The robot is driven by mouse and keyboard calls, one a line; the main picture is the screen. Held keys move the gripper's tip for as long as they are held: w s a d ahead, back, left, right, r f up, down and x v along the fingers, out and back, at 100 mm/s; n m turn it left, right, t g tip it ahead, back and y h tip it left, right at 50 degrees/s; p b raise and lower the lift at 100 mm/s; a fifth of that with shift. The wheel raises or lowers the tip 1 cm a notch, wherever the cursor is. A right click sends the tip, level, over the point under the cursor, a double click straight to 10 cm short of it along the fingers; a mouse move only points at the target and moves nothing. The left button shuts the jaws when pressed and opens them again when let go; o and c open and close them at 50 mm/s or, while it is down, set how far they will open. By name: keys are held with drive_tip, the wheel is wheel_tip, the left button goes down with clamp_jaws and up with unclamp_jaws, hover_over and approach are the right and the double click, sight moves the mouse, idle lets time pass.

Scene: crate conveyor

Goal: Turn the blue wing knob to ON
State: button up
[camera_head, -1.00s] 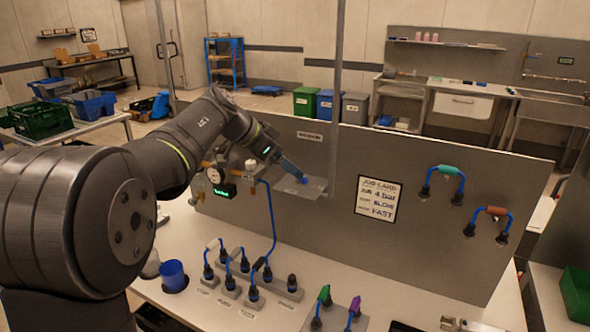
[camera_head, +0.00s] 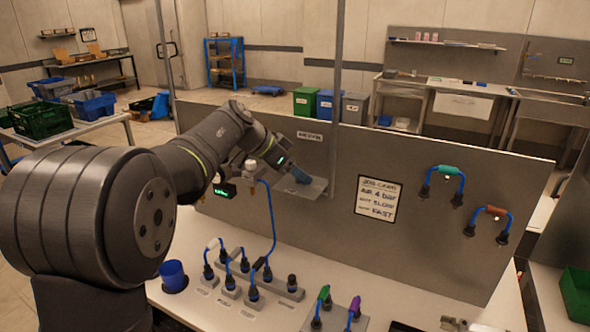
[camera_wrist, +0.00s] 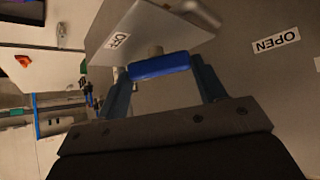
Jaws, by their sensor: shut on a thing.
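The blue wing knob (camera_wrist: 160,66) sits on a short pale stem in front of a grey metal plate (camera_wrist: 165,38) in the wrist view. An OFF label (camera_wrist: 118,40) is on that plate, left of the knob. My gripper (camera_wrist: 162,72) has one blue finger at each end of the wing and is shut on it. In the head view my gripper (camera_head: 300,175) is at the grey bracket (camera_head: 317,188) on the upright panel, and the knob there is mostly hidden by the fingers. I cannot tell which label the wing points to.
An OPEN label (camera_wrist: 276,40) is on the panel in the wrist view. Blue hoses with dark plugs (camera_head: 253,275) stand on the bench below my arm. A blue cup (camera_head: 173,276) stands at the bench's left. A job card (camera_head: 377,199) is on the panel right of the bracket.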

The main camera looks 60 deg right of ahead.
drive_tip(key=n+t, duration=0.1)
drive_tip(key=n+t+h, duration=0.1)
drive_tip(key=n+t, duration=0.1)
drive_tip(key=n, duration=0.1)
drive_tip(key=shift+s+a, duration=0.15)
drive_tip(key=shift+s, duration=0.15)
drive_tip(key=shift+n+t+h, duration=0.4)
drive_tip(key=shift+n+t, duration=0.7)
drive_tip(key=shift+n, duration=0.5)
drive_tip(key=o, duration=1)
drive_tip(key=v, duration=1.7)
drive_tip(key=shift+s+a+r, duration=0.15)
drive_tip(key=shift+s, duration=0.15)
